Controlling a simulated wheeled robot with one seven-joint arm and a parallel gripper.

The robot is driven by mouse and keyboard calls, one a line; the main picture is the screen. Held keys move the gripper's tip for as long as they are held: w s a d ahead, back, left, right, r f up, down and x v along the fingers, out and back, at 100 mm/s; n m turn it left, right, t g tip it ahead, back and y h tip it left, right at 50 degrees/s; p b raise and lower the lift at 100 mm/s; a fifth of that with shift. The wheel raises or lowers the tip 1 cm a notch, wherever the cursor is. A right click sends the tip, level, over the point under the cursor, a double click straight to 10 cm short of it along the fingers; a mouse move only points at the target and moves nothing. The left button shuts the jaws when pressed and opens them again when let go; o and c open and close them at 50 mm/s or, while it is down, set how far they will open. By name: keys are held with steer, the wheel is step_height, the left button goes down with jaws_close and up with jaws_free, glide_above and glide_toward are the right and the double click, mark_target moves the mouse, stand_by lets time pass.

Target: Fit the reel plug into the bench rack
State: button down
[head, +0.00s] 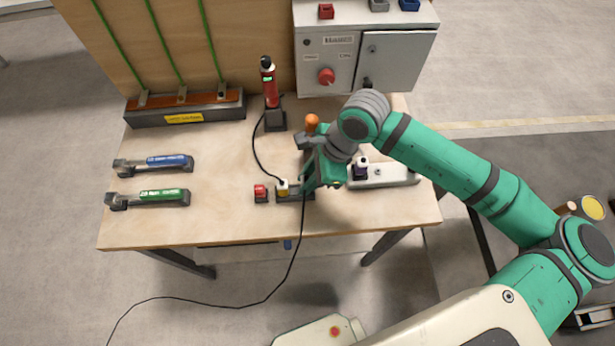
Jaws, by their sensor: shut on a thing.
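My gripper (309,184) is over the front of the bench, pointing down and shut on the reel plug. The plug itself is hidden behind my gripper and wrist. A black cable (297,252) comes out beneath the gripper and runs over the bench's front edge to the floor. A low dark block, which looks like the bench rack (291,198), lies under and just left of the gripper.
A small red-topped block (261,193) stands left of the rack. A red device (268,84) stands upright in a dark holder behind. Blue (170,161) and green (163,194) handled tools lie at left. A pale strip (393,175) with a dark plug is at right.

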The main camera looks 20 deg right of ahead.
steer(key=shift+f, duration=0.75)
stand_by(0.4)
steer(key=c, duration=1)
jaws_free()
steer(key=shift+r, duration=3.95)
